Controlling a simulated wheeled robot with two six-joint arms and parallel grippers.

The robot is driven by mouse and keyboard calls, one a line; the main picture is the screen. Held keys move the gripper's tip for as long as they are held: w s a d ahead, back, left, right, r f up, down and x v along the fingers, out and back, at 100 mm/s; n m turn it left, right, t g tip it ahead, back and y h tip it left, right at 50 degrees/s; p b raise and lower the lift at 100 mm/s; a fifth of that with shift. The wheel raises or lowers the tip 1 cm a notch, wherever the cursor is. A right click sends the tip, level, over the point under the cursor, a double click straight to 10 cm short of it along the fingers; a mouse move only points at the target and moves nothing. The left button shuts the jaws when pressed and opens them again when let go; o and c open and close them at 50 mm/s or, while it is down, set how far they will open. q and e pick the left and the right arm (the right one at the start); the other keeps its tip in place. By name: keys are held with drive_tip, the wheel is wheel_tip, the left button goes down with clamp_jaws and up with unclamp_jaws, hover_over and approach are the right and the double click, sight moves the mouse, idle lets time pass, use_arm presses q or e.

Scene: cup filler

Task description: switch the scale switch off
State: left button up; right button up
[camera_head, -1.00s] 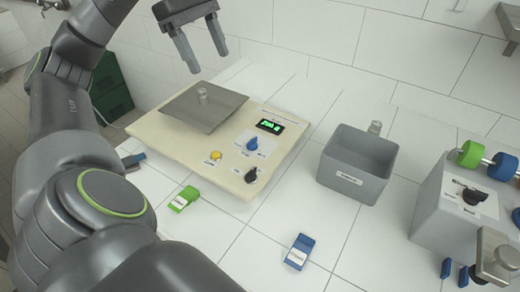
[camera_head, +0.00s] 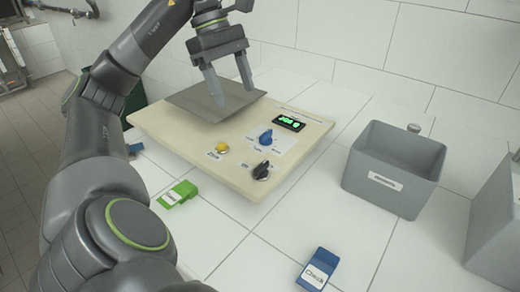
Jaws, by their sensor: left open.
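The cream scale (camera_head: 185,150) stands on the white tiled counter, with a grey weighing pan (camera_head: 196,103) on top. Its display (camera_head: 289,123) is lit with green digits. A blue knob (camera_head: 265,137), a black knob (camera_head: 261,171) and a yellow button (camera_head: 221,147) sit on its top face. Their labels are too small to read, so I cannot tell which is the switch. My left gripper (camera_head: 234,97) is open, fingers pointing down, over the pan's right part and up-left of the knobs. It appears apart from them. My right gripper is out of view.
A grey open bin (camera_head: 386,185) stands right of the scale, with a small metallic thing behind it. A green block (camera_head: 178,194) and a blue block (camera_head: 318,268) lie in front. A grey box (camera_head: 500,225) is at the right edge. Bare tiles lie between.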

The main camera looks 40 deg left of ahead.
use_arm(q)
drive_tip(key=b, duration=0.7)
approach(261, 164)
drive_tip(key=b+x, duration=0.1)
drive_tip(key=x, duration=0.2)
drive_tip(key=shift+s+d+f, duration=0.1)
drive_tip(key=shift+s+d, duration=0.05)
drive_tip(key=x, duration=0.4)
drive_tip(key=shift+f+b, duration=0.1)
drive_tip(key=shift+b, duration=0.25)
drive_tip(key=shift+d+f, duration=0.3)
drive_tip(key=shift+f, duration=0.25)
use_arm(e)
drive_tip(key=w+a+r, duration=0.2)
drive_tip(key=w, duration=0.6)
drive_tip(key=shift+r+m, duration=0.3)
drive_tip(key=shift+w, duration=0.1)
use_arm(q)
drive_tip(key=c, duration=1)
